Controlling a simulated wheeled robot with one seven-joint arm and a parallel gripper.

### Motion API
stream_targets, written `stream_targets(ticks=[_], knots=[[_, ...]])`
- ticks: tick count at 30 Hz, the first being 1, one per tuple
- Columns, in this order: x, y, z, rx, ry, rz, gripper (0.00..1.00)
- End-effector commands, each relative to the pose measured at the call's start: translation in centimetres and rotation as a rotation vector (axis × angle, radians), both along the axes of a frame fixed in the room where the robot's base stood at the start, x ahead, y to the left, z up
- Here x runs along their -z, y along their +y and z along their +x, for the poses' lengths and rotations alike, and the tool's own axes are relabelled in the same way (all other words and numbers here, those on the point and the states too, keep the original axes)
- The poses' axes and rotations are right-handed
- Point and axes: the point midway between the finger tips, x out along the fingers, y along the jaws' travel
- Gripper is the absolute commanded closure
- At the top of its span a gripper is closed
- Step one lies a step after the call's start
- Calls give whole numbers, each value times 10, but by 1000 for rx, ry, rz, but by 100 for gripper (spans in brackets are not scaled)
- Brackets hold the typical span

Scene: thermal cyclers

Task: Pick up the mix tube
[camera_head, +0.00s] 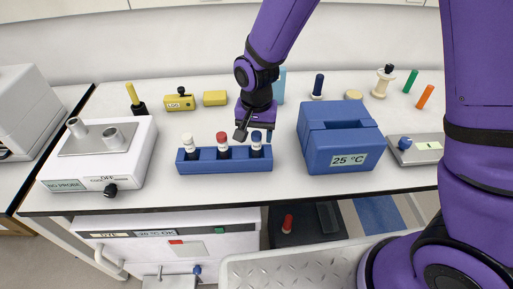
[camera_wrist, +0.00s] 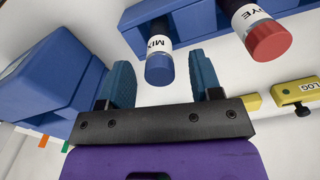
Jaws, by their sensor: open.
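The mix tube, a dark vial with a blue cap and a white label, stands in the right slot of the blue rack (camera_head: 208,166). In the wrist view the blue-capped tube (camera_wrist: 159,69) shows part of its label, reading "MI". My gripper (camera_head: 247,128) is above the rack's right end, close to the blue cap (camera_head: 256,136). Its two blue fingers (camera_wrist: 164,80) are open. In the wrist view the cap appears in the gap between them; I cannot tell whether either finger touches it.
A red-capped tube labelled "DYE" (camera_wrist: 268,38) stands beside the mix tube, with a white-capped tube (camera_head: 188,140) farther left. A blue 25 °C box (camera_head: 340,135) is to the right. A white heater-like device (camera_head: 100,155) is at left. Yellow blocks (camera_head: 215,98) lie behind.

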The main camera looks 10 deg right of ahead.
Motion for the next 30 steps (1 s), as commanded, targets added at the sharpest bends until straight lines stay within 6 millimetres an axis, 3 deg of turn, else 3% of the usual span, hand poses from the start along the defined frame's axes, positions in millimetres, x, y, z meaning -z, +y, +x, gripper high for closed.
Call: stream_targets(ticks=[6, 14, 15, 22, 30], knots=[[25, -1, 0, 0, 1, -2, 41], [27, 0, 0, 0, -1, 1, 41], [27, 0, 0, 0, -1, 0, 44], [27, 0, 0, 0, -1, 0, 94], [26, 0, 0, 0, -1, 1, 94]])
